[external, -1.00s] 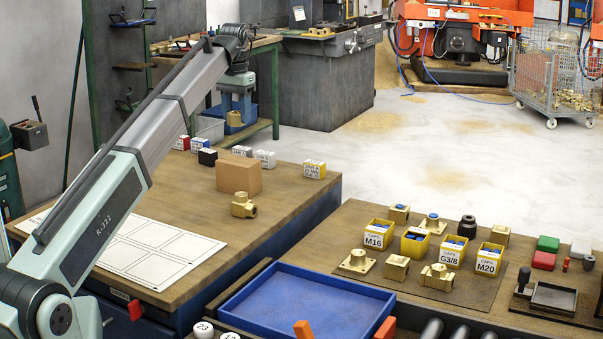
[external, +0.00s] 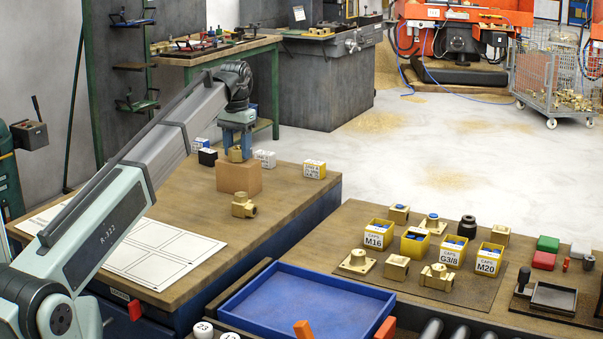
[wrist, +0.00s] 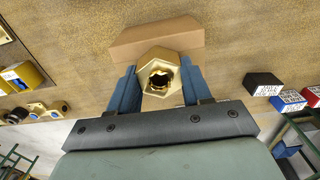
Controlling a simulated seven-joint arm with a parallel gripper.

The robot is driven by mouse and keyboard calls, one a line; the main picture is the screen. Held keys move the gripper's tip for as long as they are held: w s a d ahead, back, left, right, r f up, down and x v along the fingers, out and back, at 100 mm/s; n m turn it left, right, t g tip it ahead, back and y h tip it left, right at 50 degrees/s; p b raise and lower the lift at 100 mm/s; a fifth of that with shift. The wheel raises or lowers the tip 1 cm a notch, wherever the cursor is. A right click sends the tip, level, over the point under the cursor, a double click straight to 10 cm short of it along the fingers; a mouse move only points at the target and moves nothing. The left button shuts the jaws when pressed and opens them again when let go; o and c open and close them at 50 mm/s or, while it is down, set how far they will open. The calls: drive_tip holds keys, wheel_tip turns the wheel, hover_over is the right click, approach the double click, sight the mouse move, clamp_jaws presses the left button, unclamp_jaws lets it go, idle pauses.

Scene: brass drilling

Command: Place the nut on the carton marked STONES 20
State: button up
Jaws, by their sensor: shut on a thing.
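The brass hex nut (external: 235,155) is held between the blue fingers of my gripper (external: 236,149). In the wrist view the nut (wrist: 147,86) shows its round hole, with a finger on each side. In the external view the nut is over the top of a plain brown box (external: 238,180); I cannot tell whether it touches. In the wrist view the brown box (wrist: 155,40) lies just beyond the nut. I cannot read STONES 20 on any.
A brass fitting (external: 243,205) stands in front of the brown box. White outlined sheets (external: 150,247) lie at the left of the wooden bench. A blue tray (external: 300,305) and yellow cap bins (external: 378,233) are to the right. The bench's front middle is clear.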

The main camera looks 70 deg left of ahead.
sight(238, 149)
drive_tip(key=o, duration=1.4)
drive_tip(key=shift+f, duration=0.1)
wheel_tip(238, 149, up, 12)
drive_tip(key=shift+r, duration=0.15)
drive_tip(key=shift+w, duration=0.1)
